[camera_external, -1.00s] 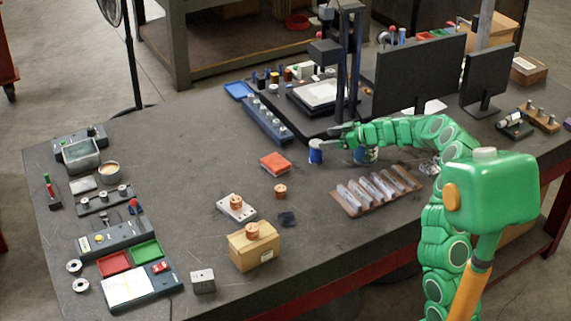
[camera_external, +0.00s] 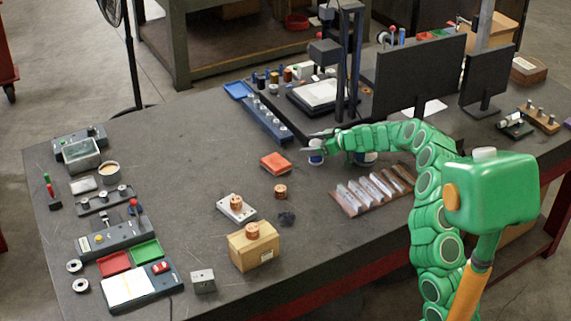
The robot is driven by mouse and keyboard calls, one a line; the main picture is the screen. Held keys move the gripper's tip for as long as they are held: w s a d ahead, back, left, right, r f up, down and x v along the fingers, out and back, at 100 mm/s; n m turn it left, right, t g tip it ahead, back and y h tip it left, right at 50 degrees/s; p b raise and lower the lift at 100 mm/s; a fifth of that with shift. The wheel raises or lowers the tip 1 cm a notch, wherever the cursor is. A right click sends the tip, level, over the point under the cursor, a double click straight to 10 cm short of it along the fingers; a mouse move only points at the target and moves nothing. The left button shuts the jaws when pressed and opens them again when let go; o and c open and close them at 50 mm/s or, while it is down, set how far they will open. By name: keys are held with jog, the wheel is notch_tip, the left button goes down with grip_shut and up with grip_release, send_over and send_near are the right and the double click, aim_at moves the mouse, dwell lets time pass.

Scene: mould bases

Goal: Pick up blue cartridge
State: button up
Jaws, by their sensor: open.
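The blue cartridge (camera_external: 316,158) stands upright on the dark table, just in front of the black machine frame. It shows white and blue, and its upper part is largely hidden by my gripper. My gripper (camera_external: 312,142) is open. It reaches in from the right, with its fingers pointing left at the cartridge's top, one on the far side and one on the near side. I cannot tell whether the fingers touch it.
A brown tray of metal bars (camera_external: 374,187) lies in front of my arm. A red block (camera_external: 275,163) and a copper piece (camera_external: 280,191) lie to the left. Behind are a blue strip (camera_external: 268,122) and a black monitor (camera_external: 420,75).

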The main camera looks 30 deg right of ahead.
jog(key=shift+w+a+f, duration=0.1)
jog(key=c, duration=1.1)
jog(key=shift+c, duration=0.2)
